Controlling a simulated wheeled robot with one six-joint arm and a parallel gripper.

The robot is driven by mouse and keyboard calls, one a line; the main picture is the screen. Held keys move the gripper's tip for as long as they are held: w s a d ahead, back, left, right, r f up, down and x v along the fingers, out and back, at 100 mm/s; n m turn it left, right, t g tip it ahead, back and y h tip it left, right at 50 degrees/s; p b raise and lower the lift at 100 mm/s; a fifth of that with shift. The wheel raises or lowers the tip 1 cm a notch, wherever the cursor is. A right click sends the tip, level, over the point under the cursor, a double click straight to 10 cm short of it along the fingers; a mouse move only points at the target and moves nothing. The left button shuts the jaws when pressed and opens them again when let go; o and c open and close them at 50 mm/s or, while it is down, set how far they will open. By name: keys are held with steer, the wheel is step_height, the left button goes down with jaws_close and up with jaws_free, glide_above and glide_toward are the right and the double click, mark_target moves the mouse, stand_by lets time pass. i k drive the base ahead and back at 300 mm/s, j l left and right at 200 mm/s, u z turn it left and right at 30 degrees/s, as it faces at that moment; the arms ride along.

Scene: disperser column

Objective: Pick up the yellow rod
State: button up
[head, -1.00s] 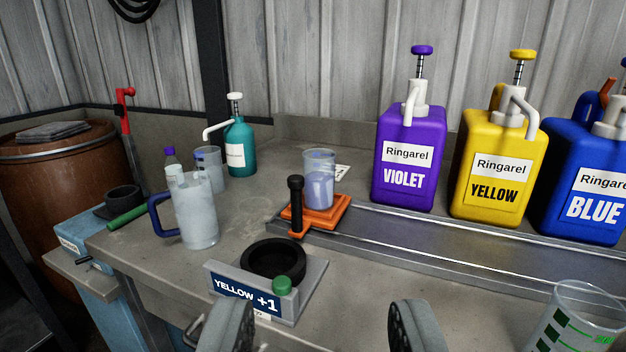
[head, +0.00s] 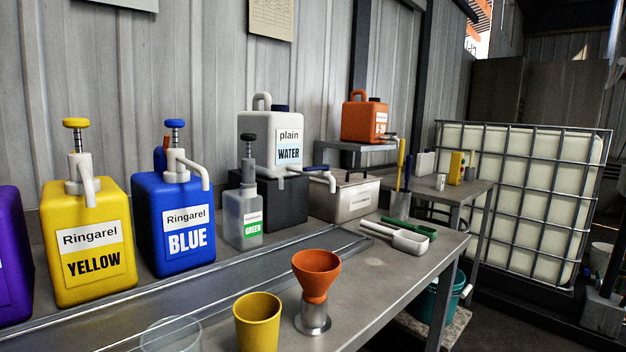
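A thin yellow rod (head: 401,158) stands upright in a small grey metal cup (head: 399,207) toward the back right end of the bench. A dark blue rod (head: 408,168) stands beside it in the same cup. The lower ends of both rods are hidden inside the cup. My gripper is not in view now.
The bench (head: 385,290) holds a yellow cup (head: 257,325), an orange funnel (head: 316,275) and a clear beaker (head: 170,338) in front. White (head: 408,241) and green (head: 408,228) scoops lie before the rods' cup. Yellow (head: 88,245) and blue (head: 172,225) pump bottles stand left.

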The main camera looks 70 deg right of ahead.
mark_target(402, 142)
steer(key=z, duration=2.35)
